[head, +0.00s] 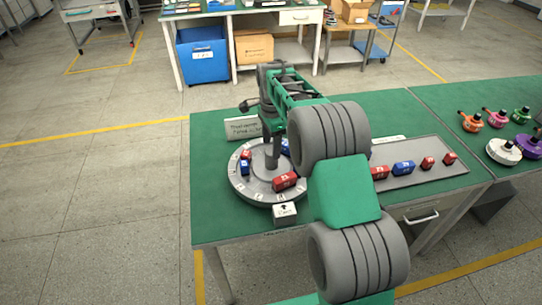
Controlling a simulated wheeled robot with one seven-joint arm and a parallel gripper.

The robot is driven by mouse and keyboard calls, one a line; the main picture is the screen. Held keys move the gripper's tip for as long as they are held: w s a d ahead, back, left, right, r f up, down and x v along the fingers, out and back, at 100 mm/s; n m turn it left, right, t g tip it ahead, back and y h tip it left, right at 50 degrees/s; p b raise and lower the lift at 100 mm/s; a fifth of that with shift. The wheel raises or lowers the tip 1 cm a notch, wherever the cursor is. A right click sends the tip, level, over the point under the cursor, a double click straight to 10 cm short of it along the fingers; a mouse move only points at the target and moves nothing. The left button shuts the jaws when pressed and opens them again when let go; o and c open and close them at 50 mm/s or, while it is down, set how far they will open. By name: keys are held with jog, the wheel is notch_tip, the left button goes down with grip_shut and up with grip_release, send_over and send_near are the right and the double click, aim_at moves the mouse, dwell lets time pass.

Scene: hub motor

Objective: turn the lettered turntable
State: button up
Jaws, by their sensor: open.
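The lettered turntable (254,190) is a round grey disc at the left of the green bench, with pale letter tags around its rim. Red blocks (285,181) and blue blocks (244,168) stand on it. A grey post (272,150) rises at its middle. A small white marker with a black arrow (285,211) stands at its front edge.
A grey tray (425,172) with red and blue blocks lies to the right. A sign (242,128) stands behind the turntable. Coloured knobbed parts (471,122) sit on the right bench. A drawer handle (421,217) sticks out in front. The floor at left is clear.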

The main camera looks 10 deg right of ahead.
aim_at(271, 158)
notch_tip(271, 158, down, 7)
jog(key=shift+r+p, duration=0.2)
jog(key=shift+p, duration=0.35)
jog(key=shift+c, duration=0.2)
grip_shut()
dwell(0.4)
